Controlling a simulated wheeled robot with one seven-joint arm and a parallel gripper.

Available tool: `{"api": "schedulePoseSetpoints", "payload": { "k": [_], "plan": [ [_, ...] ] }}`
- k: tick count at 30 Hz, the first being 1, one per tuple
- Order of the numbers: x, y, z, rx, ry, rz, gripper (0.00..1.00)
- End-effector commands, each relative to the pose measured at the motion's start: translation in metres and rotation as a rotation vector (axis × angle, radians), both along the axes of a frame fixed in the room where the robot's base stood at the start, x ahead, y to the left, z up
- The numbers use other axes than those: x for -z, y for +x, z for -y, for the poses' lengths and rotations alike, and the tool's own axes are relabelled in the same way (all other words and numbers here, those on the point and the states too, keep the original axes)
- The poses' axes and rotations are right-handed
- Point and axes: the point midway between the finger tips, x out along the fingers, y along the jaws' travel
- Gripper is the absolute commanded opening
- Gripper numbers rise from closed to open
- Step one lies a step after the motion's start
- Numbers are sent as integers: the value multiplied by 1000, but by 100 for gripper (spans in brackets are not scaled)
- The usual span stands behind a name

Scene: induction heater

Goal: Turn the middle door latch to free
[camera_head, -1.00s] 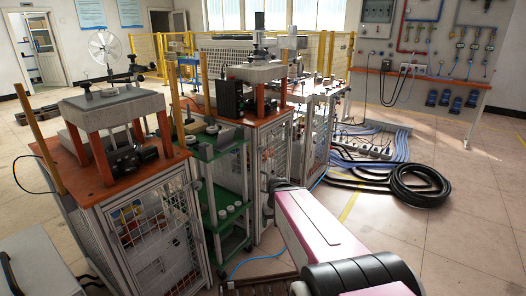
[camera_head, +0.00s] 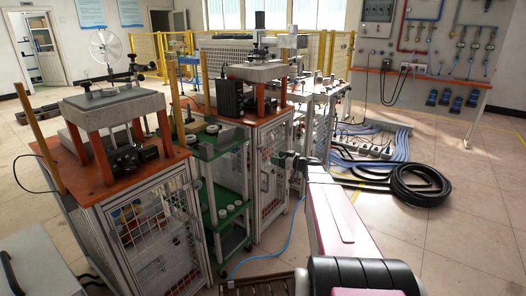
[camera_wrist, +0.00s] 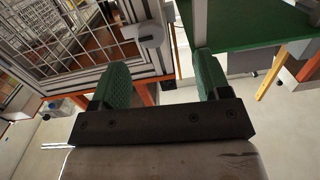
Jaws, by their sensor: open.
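The middle cabinet's mesh door (camera_head: 272,188) stands shut in the head view, below an orange top. In the wrist view a mesh door (camera_wrist: 65,40) fills the upper left. A grey rounded latch (camera_wrist: 150,33) sits on its metal frame, ahead of my gripper (camera_wrist: 162,68). My gripper has green fingers spread apart with nothing between them. The latch lies beyond the fingertips, roughly in line with the gap, and is apart from them. In the head view my gripper (camera_head: 284,159) is in front of the right side of the middle cabinet. I cannot make out the latch's setting.
A green shelf cart (camera_head: 222,190) stands left of the middle cabinet; its green surface (camera_wrist: 255,25) also shows in the wrist view. The left cabinet (camera_head: 155,235) is nearer. Black coiled hose (camera_head: 420,187) and cables lie on the floor at right. Open floor (camera_head: 460,235) lies at lower right.

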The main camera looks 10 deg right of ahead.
Motion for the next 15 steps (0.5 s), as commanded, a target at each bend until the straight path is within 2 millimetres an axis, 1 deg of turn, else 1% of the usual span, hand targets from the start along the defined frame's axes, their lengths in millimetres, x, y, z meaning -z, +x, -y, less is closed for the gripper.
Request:
{"api": "schedulePoseSetpoints", "payload": {
  "k": [1,2,5,8,11,15],
  "plan": [
    [-3,6,7,15,4,30,70],
    [-5,7,9,21,6,43,70],
    [-8,11,11,30,8,66,70],
    [-8,18,4,28,8,67,70],
    [-8,28,-6,27,8,66,70],
    [-8,47,-25,26,7,65,70]
  ]
}}
